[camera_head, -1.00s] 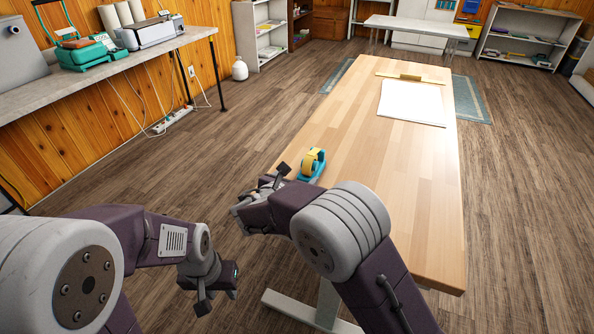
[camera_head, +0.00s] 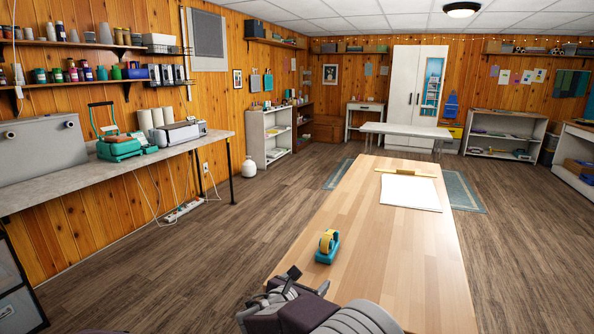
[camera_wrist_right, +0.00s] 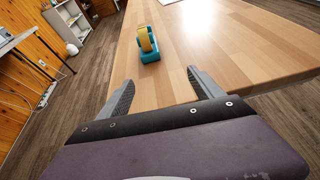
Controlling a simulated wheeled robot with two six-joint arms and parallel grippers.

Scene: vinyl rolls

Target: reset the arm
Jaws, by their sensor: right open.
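My right arm shows at the bottom of the head view, with its gripper (camera_head: 282,284) near the left edge of the wooden table (camera_head: 400,262). In the right wrist view the right gripper (camera_wrist_right: 160,92) has its two fingers spread apart with nothing between them. A teal tape dispenser (camera_head: 328,247) with a yellow roll stands on the table just beyond the gripper. The dispenser also shows ahead of the fingers in the right wrist view (camera_wrist_right: 149,48), apart from them. My left gripper is out of the head view.
A white sheet (camera_head: 409,192) and a wooden strip (camera_head: 405,174) lie at the table's far end. A grey workbench (camera_head: 150,160) with machines runs along the left wall. A white jug (camera_head: 249,168) stands on the floor. The floor between bench and table is clear.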

